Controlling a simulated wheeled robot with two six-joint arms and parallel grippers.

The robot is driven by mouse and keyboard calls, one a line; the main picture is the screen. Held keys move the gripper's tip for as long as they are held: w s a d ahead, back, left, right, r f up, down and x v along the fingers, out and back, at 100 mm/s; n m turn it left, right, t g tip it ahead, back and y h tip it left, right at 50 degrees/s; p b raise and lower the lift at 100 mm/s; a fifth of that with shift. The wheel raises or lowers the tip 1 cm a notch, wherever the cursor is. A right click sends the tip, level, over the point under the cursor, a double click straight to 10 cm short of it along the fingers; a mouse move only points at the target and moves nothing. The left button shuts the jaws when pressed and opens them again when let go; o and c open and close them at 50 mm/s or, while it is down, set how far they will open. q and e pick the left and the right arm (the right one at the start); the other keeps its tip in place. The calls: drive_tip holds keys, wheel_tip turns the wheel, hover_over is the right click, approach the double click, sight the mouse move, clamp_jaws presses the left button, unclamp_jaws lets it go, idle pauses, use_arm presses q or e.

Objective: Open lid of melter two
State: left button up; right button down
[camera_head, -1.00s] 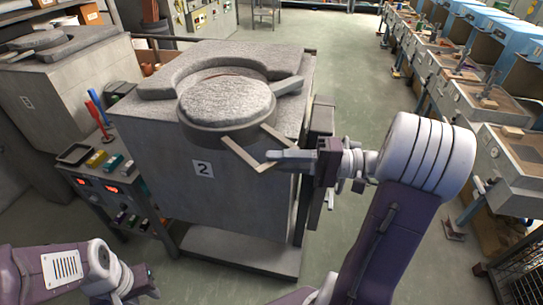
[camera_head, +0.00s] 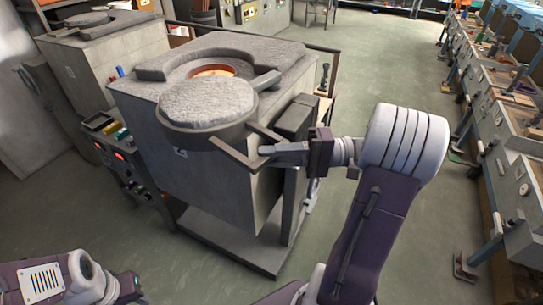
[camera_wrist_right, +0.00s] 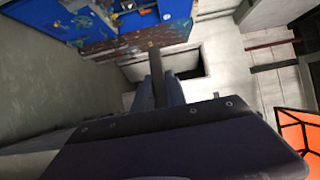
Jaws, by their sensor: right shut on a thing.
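Melter two (camera_head: 225,185) is a grey block with a raised stone collar on top and a number plate partly in shadow. Its round stone lid (camera_head: 208,100) is swung off to the front, overhanging the front edge. The orange glowing opening (camera_head: 212,70) shows partly behind it. My right gripper (camera_head: 268,150) is shut on the lid's angled handle (camera_head: 232,157) at its right end. In the right wrist view the handle bar (camera_wrist_right: 155,65) stands between the fingers (camera_wrist_right: 158,90). My left arm enters at lower left; its fingers are out of frame.
Another melter (camera_head: 100,55) stands behind at left. A side stand (camera_head: 125,160) with small coloured items and red displays is left of melter two. A row of benches (camera_head: 500,130) lines the right. Floor (camera_head: 400,70) between is clear.

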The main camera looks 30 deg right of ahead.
drive_tip(key=shift+r, duration=0.1)
drive_tip(key=c, duration=1.4)
unclamp_jaws()
drive_tip(key=shift+o, duration=0.2)
drive_tip(key=shift+w, duration=0.1)
drive_tip(key=shift+d, duration=0.1)
drive_tip(key=p+v, duration=0.4)
drive_tip(key=v, duration=0.5)
